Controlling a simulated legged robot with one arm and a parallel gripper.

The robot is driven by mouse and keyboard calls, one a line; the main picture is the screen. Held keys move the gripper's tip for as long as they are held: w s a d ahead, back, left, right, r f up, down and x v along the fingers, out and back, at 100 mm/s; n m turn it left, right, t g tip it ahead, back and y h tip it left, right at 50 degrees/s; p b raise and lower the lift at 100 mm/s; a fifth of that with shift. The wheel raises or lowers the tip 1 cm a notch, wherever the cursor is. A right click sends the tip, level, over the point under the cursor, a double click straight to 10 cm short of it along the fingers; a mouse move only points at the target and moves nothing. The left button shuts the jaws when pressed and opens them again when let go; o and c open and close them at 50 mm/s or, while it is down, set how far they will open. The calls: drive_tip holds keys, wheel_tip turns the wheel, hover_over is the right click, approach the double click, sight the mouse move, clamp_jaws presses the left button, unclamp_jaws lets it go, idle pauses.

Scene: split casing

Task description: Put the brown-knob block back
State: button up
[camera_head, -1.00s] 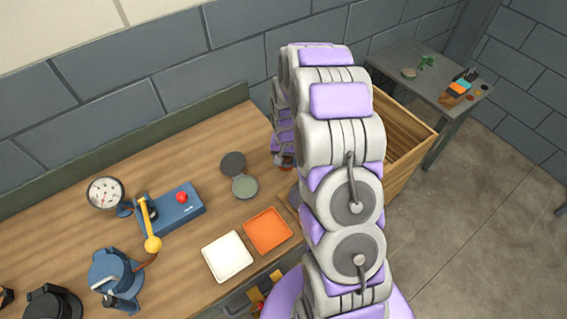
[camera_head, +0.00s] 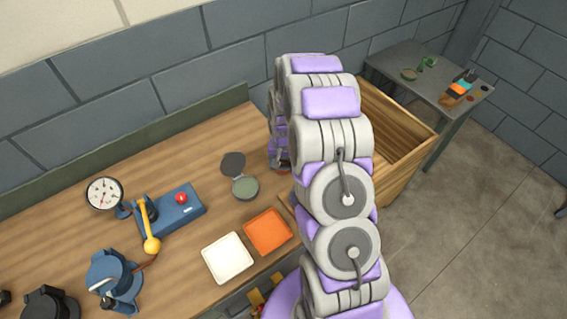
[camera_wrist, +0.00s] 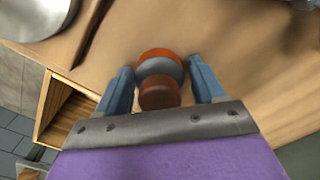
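The brown-knob block (camera_wrist: 159,93) shows in the wrist view as a brown round knob over a grey body, with an orange-red round part beyond it. My gripper (camera_wrist: 160,64) has its two blue fingers on either side of it, with a visible gap on both sides. The fingers look open, and the block seems not to be gripped. In the head view my gripper (camera_head: 280,163) is low over the right end of the wooden table, mostly hidden by my arm. A small reddish spot shows there; the block cannot be made out clearly.
An orange tray (camera_head: 268,232) and a white tray (camera_head: 228,258) lie at the table's front edge. An open round grey-green case (camera_head: 244,188) is left of my gripper. A wooden crate (camera_head: 405,165) stands to the right. A gauge (camera_head: 104,194) and blue lever box (camera_head: 180,212) stand left.

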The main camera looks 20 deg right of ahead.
drive_tip(key=shift+o, duration=1.1)
drive_tip(key=shift+a, duration=0.2)
drive_tip(key=shift+d+r, duration=0.15)
drive_tip(key=shift+r, duration=0.5)
wheel_tip(320, 180, up, 11)
drive_tip(key=shift+s+p, duration=0.1)
drive_tip(key=shift+p, duration=0.8)
drive_tip(key=s+a+r+n, duration=0.1)
drive_tip(key=s+a+r, duration=0.2)
drive_tip(key=s+r, duration=0.25)
drive_tip(key=s+a+r+n+g, duration=0.1)
drive_tip(key=s+a+r, duration=0.2)
drive_tip(key=s+r, duration=0.3)
drive_tip(key=s+a+r+n, duration=0.2)
drive_tip(key=s+a+r, duration=0.15)
drive_tip(key=s, duration=0.45)
drive_tip(key=s+a+r+n, duration=0.1)
drive_tip(key=s+r, duration=0.2)
drive_tip(key=s, duration=1.3)
drive_tip(key=shift+s+a+n+g, duration=0.15)
drive_tip(key=shift+a+n+g, duration=0.05)
drive_tip(key=shift+n+g, duration=0.2)
